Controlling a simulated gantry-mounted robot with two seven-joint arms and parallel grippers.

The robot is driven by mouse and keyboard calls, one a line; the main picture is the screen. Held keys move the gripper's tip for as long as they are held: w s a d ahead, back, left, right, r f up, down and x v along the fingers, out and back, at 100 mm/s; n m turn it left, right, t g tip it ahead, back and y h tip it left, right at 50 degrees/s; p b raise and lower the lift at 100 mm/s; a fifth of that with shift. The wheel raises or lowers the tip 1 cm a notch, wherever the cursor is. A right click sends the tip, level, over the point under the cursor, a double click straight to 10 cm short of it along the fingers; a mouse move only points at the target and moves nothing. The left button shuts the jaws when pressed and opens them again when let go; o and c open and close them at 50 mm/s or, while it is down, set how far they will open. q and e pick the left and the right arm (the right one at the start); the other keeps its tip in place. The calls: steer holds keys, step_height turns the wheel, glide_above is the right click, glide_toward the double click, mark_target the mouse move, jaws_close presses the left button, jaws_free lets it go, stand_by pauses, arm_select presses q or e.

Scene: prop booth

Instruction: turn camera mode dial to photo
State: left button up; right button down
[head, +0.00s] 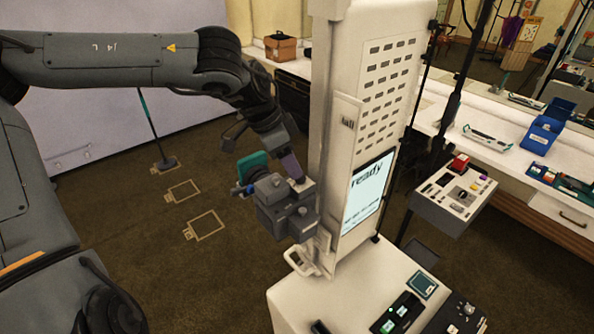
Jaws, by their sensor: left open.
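A dark grey boxy camera (285,208) sits against the left side of the white booth tower (335,120). A teal round part (252,162) and a small blue part show on its left. A pale round piece (302,186) on the camera's top may be the mode dial; its marks are too small to read. My left gripper (293,174) reaches down from the upper left, open, with its tip right at the camera's top. I cannot tell whether it touches the dial. My right gripper is not in view.
The tower's screen (367,193) reads "ready". A white handle (300,261) sticks out below the camera. A control box (454,195) stands to the right, and a white counter (345,300) with small devices is in front.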

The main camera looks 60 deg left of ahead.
mark_target(300, 179)
arm_select(q)
steer(key=shift+x, duration=2.05)
jaws_close()
